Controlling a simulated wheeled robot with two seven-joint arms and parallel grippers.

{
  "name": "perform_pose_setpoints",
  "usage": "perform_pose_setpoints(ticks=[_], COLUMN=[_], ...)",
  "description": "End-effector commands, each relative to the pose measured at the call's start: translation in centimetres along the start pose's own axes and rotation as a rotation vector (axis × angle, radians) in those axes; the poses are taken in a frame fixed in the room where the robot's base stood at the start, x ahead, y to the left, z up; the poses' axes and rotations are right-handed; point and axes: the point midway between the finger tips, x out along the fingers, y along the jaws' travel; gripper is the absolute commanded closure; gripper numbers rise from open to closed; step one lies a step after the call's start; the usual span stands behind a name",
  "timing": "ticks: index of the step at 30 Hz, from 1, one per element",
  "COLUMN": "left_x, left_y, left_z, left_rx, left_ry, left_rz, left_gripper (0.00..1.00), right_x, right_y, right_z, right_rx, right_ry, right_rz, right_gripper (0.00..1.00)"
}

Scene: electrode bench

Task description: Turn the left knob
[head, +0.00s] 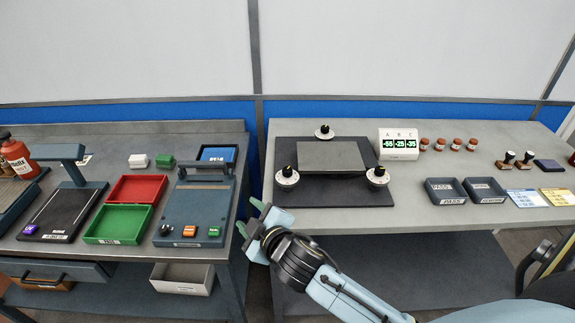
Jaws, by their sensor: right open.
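The left knob (287,176) is a black knob on a white dial at the front left corner of the dark base plate (330,196). Two similar knobs are the right knob (377,176) and the back knob (324,131). A grey plate (331,156) lies between them. A white display (398,145) reads -55, -25 and -35 under A, B and C. My right gripper (247,216) is open and empty near the gap between the benches, in front and to the left of the left knob, apart from it. My left gripper is not in view.
The left bench holds a red tray (137,188), a green tray (118,224) and a dark device with coloured buttons (197,211). Dark trays (445,191), stamps (506,160) and small brown-red jars (440,144) stand on the right bench. Bare bench lies in front of the base plate.

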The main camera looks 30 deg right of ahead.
Motion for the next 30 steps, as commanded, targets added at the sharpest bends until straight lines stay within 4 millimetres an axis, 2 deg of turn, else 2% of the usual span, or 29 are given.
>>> perform_pose_setpoints(ticks=[1,3,6,9,13,15,17,20,23,26,27,30], left_x=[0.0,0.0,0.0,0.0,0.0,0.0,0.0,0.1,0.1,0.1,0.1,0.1], left_y=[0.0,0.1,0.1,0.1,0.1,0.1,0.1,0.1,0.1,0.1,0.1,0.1], left_z=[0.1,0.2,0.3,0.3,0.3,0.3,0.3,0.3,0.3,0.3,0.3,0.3], left_rx=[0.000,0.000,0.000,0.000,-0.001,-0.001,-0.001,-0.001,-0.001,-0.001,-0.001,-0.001], left_ry=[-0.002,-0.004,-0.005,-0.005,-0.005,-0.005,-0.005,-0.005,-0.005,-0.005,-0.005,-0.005], left_rz=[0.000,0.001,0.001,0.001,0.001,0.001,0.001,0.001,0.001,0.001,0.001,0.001], left_gripper=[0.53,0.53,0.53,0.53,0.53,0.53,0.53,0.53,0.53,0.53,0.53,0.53], right_x=[1.4,2.5,3.1,2.8,2.4,2.5,2.9,4.1,5.4,6.1,6.1,5.5], right_y=[1.4,2.8,3.5,2.9,1.0,0.1,-0.2,0.7,4.0,9.1,11.4,16.6], right_z=[-3.1,-7.7,-14.1,-18.9,-21.9,-21.7,-20.7,-17.4,-13.1,-8.8,-7.4,-4.6], right_rx=[-0.095,-0.250,-0.506,-0.786,-1.176,-1.396,-1.585,-1.896,-2.171,-2.371,-2.425,-2.497], right_ry=[0.120,0.302,0.573,0.828,1.120,1.252,1.345,1.457,1.499,1.471,1.444,1.366], right_rz=[0.048,0.110,0.182,0.221,0.206,0.157,0.090,-0.084,-0.340,-0.647,-0.770,-1.044], right_gripper=[0.53,0.53,0.53,0.53,0.53,0.53,0.53,0.53,0.53,0.53,0.53,0.53])
